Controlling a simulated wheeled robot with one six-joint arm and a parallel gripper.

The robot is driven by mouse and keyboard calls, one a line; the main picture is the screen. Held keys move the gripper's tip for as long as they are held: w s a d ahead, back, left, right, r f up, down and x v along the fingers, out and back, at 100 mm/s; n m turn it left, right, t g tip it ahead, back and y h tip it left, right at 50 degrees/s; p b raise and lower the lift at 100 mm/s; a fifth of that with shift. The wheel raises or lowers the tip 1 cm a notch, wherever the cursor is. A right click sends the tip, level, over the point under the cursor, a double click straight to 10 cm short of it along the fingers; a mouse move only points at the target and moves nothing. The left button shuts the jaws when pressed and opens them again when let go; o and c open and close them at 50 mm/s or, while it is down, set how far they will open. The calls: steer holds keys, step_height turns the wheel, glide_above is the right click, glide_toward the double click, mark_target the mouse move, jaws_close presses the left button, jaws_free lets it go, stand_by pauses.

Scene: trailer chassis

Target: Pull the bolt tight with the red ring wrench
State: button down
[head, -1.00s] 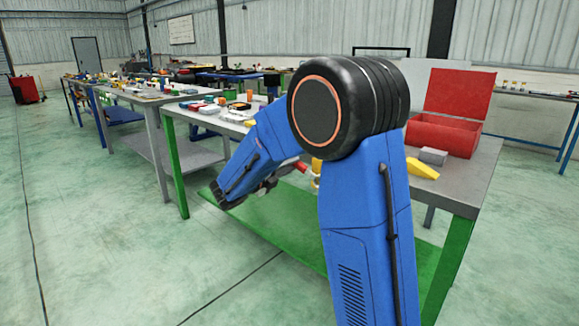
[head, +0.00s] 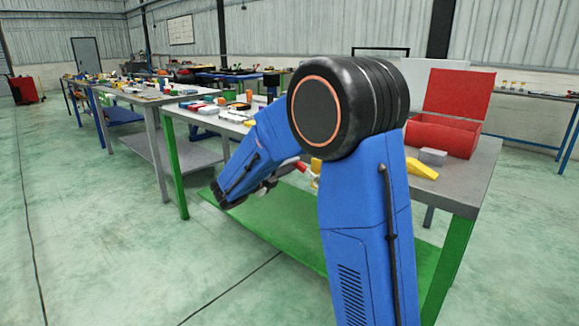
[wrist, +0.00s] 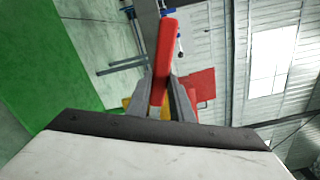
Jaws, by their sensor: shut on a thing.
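A red ring wrench (wrist: 166,50) shows in the wrist view as a long red bar standing out between the fingers. My gripper (wrist: 165,88) is shut on it. In the head view a small red end of the wrench (head: 301,167) shows beside my blue arm at the near bench edge; my arm hides most of the gripper. The wrench's ring cannot be made out. I cannot pick out the bolt in either view.
An open red toolbox (head: 445,135) stands on the bench, with a grey block (head: 433,157) and a yellow wedge (head: 421,169) in front of it. Small parts crowd the bench further left. A green lower shelf (head: 285,240) lies below; the floor at left is clear.

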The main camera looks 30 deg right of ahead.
steer(key=shift+w+d, duration=0.25)
steer(key=shift+d, duration=0.35)
stand_by(0.6)
steer(key=c, duration=2.2)
jaws_free()
jaws_close()
